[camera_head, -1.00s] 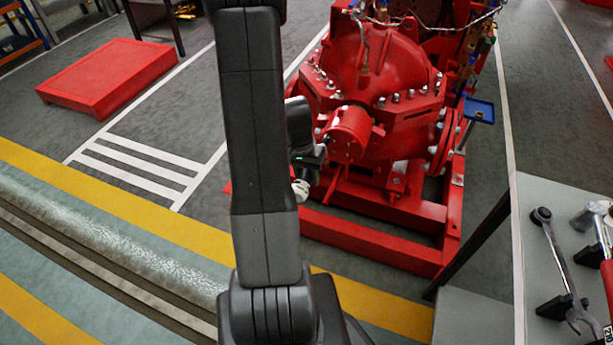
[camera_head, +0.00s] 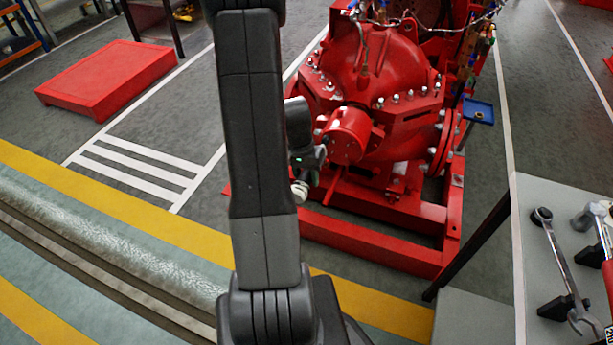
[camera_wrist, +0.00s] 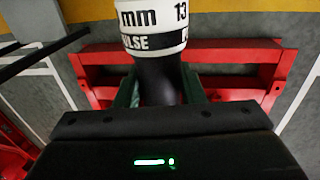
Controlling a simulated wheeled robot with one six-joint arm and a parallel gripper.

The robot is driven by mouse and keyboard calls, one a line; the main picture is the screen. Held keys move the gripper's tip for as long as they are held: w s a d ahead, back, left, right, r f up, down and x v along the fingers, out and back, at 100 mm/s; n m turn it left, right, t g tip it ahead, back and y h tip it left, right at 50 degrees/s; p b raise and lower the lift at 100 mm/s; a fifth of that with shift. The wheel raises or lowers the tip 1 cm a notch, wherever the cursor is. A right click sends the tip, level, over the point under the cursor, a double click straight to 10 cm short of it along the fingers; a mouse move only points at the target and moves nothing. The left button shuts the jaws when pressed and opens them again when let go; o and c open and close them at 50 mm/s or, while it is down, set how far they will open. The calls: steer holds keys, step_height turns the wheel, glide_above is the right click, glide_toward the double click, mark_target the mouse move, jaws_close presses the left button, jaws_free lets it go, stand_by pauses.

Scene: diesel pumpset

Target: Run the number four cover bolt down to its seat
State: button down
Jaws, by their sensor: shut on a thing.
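My gripper (camera_wrist: 160,95) is shut on a dark-handled tool (camera_wrist: 157,80) with white and black bands, marked "mm 13" and "PULSE". In the head view the gripper is partly hidden behind my arm, with a white part of the tool (camera_head: 300,191) showing below it. It is at the left side of the red pump (camera_head: 385,60), close to the red cylindrical housing (camera_head: 348,133). Several pale bolt heads line the pump's flanges. I cannot tell which is the number four cover bolt, or whether the tool touches any bolt.
A red base frame (camera_head: 400,245) lies under the pump. A small blue tray (camera_head: 479,108) stands right of it. A grey bench (camera_head: 560,215) at right holds a wrench (camera_head: 556,250) and other tools. A red platform (camera_head: 105,78) lies at the far left; striped floor between is clear.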

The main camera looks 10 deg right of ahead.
steer(key=shift+w+d, duration=0.3)
steer(key=shift+w, duration=0.25)
stand_by(1.5)
stand_by(0.5)
